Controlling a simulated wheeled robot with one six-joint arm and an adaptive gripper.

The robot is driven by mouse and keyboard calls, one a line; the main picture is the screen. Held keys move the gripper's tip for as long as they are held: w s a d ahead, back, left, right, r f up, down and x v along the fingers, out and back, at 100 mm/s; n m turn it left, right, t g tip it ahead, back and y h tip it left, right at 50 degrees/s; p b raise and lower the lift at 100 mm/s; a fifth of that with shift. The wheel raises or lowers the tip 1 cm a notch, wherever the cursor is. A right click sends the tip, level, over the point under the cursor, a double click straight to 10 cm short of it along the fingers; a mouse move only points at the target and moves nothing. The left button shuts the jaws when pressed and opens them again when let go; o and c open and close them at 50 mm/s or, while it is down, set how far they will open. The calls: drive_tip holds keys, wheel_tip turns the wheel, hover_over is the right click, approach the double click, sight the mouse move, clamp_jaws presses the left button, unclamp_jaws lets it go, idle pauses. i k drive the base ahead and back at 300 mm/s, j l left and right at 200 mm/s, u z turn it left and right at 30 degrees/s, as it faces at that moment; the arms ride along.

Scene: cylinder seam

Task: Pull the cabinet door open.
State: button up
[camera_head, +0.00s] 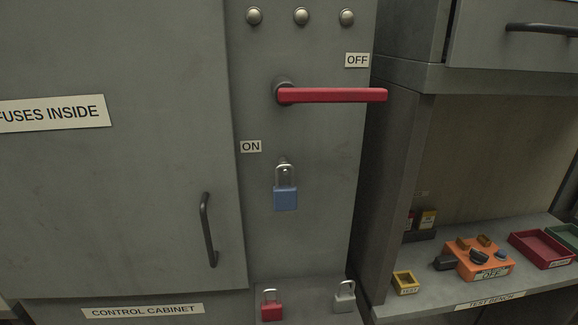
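The grey cabinet door (120,190) fills the left of the head view and looks shut, its right edge meeting the panel beside it. A black vertical bar handle (207,230) sits near its lower right corner. A label on the door reads "FUSES INSIDE" (55,113). A strip below the door reads "CONTROL CABINET" (142,311). My gripper is not in view, and nothing touches the handle.
A red lever (335,95) lies horizontal by the "OFF" label. A blue padlock (285,197) hangs below it. Red (271,306) and grey (344,297) padlocks are at the bottom. A test bench (420,295) at right holds an orange box (478,262) and trays.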

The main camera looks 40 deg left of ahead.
sight(118, 172)
drive_tip(key=u, duration=1.95)
